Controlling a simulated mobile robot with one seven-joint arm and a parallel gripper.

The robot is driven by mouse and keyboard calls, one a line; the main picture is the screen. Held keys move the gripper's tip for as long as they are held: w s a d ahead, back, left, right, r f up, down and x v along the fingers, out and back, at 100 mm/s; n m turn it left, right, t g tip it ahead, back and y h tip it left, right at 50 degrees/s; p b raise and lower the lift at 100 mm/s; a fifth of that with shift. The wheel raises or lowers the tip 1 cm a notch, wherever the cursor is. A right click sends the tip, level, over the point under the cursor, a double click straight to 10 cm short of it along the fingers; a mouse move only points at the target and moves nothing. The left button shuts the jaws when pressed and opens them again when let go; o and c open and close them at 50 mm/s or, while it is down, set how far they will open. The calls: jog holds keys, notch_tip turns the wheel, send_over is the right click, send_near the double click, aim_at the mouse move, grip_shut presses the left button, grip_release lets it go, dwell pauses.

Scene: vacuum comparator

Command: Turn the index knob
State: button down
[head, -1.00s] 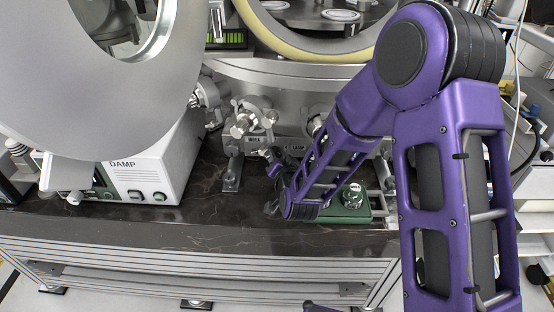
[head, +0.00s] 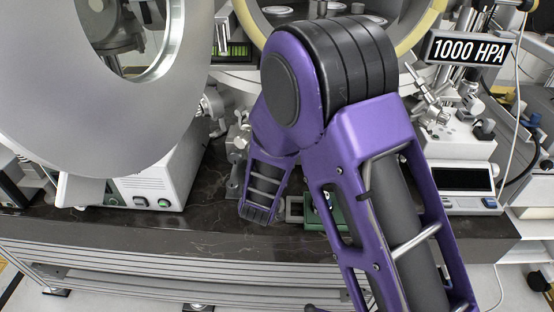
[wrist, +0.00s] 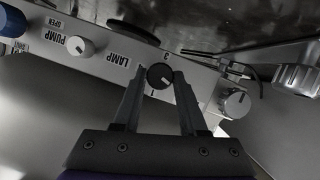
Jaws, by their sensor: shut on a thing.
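In the wrist view a small black round knob (wrist: 160,76) with a white pointer line sits on a pale panel (wrist: 207,80), with the numbers 3 and 1 printed around it. I take it for the index knob; no index label is readable. My gripper (wrist: 159,80) is shut on this knob, one finger on each side. The pointer slants toward the lower right in this view. In the head view my arm hides the gripper and the knob.
Beside the black knob are a white knob (wrist: 80,46) near the PUMP label and a grey knob (wrist: 235,102). In the head view a white DAMP box (head: 165,175) stands left, a 1000 HPA display (head: 468,50) upper right, and a white instrument (head: 468,180) right.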

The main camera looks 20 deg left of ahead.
jog(key=shift+a+n+t+h+p, duration=0.15)
jog(key=shift+n+t+h+p, duration=0.25)
jog(key=shift+n+h+p, duration=0.5)
jog(key=shift+n, duration=0.3)
jog(key=shift+c, duration=2.2)
grip_release()
jog(key=p+v, duration=0.1)
jog(key=v, duration=1.6)
jog(key=shift+s+d+p, duration=0.2)
jog(key=shift+d+p, duration=0.05)
jog(key=shift+p, duration=0.15)
jog(key=shift+a, duration=0.1)
